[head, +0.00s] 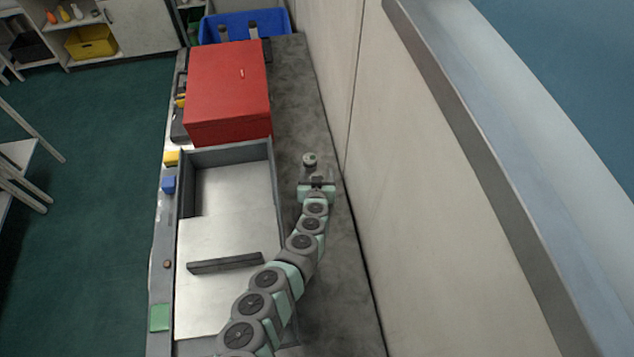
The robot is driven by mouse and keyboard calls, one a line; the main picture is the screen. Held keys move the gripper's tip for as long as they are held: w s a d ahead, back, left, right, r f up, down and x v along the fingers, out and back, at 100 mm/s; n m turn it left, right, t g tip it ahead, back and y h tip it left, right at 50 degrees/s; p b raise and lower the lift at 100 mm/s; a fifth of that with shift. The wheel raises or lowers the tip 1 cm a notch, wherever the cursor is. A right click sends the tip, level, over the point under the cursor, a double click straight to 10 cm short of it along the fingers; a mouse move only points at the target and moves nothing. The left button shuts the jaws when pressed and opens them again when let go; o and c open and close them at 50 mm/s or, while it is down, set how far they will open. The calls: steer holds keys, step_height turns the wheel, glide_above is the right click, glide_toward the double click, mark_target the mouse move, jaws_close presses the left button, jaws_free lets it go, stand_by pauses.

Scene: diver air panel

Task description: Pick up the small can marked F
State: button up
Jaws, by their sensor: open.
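A small round can (310,159) with a pale greenish top stands on the dark grey bench top, to the right of the red box and near the wall. Any letter on it is too small to read. My gripper (314,173) is open, just on the near side of the can, and points towards it. At this size I cannot tell whether the fingers reach around the can or touch it.
A red box (226,90) stands at the back left. A grey-walled tray (225,240) with a dark bar (225,263) lies left of my arm. A blue bin (245,23) is at the far end. The wall (400,180) is close on the right.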

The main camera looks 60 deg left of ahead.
steer(key=shift+c, duration=0.5)
steer(key=c, duration=1.4)
steer(key=shift+r, duration=0.15)
